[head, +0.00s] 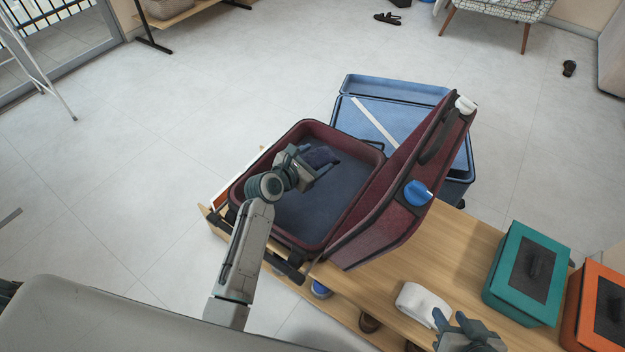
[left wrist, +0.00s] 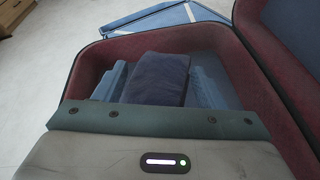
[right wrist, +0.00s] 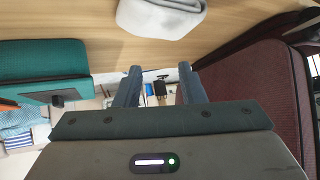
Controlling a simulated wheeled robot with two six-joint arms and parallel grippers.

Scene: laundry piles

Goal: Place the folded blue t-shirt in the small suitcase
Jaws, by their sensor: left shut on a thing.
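The folded t-shirt (head: 323,156) is dark blue and small. My left gripper (head: 317,163) is shut on it, over the inside of the open maroon suitcase (head: 239,192). In the left wrist view the t-shirt (left wrist: 158,78) sits between the two fingers, with the suitcase's maroon wall (left wrist: 88,68) around it. I cannot tell whether it touches the dark blue suitcase floor. The suitcase lid (head: 392,205) stands tilted up on the right. My right gripper (head: 450,318) is open and empty over the bench; its parted fingers show in the right wrist view (right wrist: 160,88).
The suitcase lies on a wooden bench (head: 462,240). A rolled white cloth (head: 421,303), a teal box (head: 525,268) and an orange box (head: 600,310) are on its right part.

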